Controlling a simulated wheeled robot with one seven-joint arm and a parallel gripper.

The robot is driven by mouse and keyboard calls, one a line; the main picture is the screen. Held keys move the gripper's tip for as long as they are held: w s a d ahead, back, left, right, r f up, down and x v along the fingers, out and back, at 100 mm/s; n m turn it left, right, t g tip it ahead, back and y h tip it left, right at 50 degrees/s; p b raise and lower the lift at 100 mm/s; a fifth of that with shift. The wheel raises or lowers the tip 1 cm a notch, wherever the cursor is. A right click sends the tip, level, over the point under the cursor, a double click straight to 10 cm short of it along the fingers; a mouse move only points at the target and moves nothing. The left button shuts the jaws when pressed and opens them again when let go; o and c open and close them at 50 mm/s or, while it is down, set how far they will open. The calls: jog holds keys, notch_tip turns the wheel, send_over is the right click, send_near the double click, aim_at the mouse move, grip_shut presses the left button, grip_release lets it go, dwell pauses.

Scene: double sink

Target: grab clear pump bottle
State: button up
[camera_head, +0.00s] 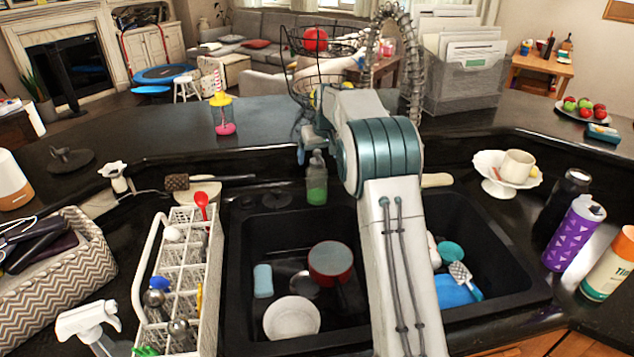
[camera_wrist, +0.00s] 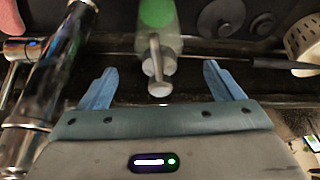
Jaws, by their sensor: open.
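The clear pump bottle (camera_head: 316,183) with green liquid stands upright at the back rim of the sink. In the wrist view the bottle (camera_wrist: 157,22) appears upside down, with its pump head toward me and between the lines of my two fingers. My gripper (camera_wrist: 160,80) is open, its blue fingertips apart on either side of the pump, with nothing held. In the head view my gripper (camera_head: 318,145) is just above and behind the bottle, partly hidden by my arm.
A chrome faucet pipe (camera_wrist: 50,85) stands close to the left finger in the wrist view. The double sink (camera_head: 240,290) holds a red pot (camera_head: 331,262) and other dishes. A white utensil rack (camera_head: 215,265) is at left. A wire basket (camera_head: 318,85) stands behind.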

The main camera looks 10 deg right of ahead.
aim_at(317, 182)
jog(key=shift+p+x, duration=1.05)
jog(key=shift+x, duration=1.5)
jog(key=shift+w+r, duration=0.15)
jog(key=shift+w, duration=0.05)
jog(key=c, duration=1.7)
